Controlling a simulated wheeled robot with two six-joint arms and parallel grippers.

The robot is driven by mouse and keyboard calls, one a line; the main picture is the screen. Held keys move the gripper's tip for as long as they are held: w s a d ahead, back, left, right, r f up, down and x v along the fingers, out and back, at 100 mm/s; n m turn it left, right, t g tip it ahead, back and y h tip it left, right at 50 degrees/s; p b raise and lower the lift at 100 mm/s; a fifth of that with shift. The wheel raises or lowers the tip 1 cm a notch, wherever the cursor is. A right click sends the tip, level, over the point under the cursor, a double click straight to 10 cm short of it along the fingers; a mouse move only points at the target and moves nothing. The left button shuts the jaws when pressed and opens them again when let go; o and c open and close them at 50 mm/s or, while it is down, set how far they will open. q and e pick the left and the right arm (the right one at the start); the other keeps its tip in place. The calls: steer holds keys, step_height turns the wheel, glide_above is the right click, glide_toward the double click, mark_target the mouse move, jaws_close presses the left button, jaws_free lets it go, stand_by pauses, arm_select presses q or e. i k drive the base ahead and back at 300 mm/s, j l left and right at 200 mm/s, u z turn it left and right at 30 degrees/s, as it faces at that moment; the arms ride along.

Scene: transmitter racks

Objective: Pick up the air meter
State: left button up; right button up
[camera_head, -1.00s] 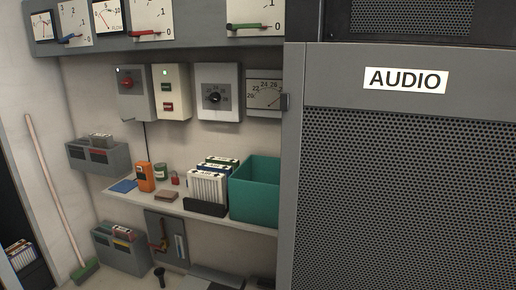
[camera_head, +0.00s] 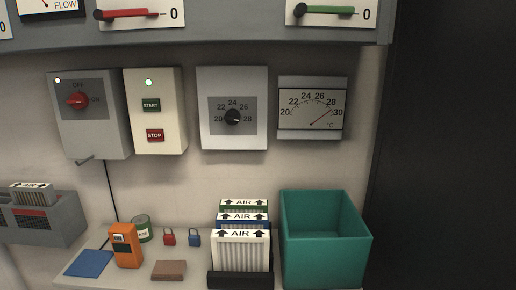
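An orange handheld device with a dark display, which looks like the air meter (camera_head: 125,246), stands upright on the shelf at the lower left. It is between a blue flat square (camera_head: 89,263) and a brown block (camera_head: 169,270). A green-and-white tin (camera_head: 142,228) stands close behind it, to its right. Neither of my grippers is in view.
On the shelf (camera_head: 190,279) are a red padlock (camera_head: 168,237), a blue padlock (camera_head: 194,238), a rack of AIR filters (camera_head: 241,250) and a teal bin (camera_head: 326,250). Control boxes (camera_head: 88,113) and a thermometer (camera_head: 312,108) hang above. A dark panel (camera_head: 450,150) fills the right.

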mark_target(128, 253)
steer(key=i+j, duration=0.1)
steer(key=j, duration=0.25)
steer(key=i+j, duration=0.15)
steer(key=j, duration=0.2)
steer(key=i+j, duration=0.1)
steer(key=j, duration=0.25)
steer(key=i+j, duration=0.15)
steer(key=j, duration=0.2)
steer(key=i+j, duration=0.1)
steer(key=j, duration=0.25)
steer(key=i+j, duration=0.15)
steer(key=j, duration=0.2)
steer(key=k+l, duration=0.1)
steer(key=k, duration=0.85)
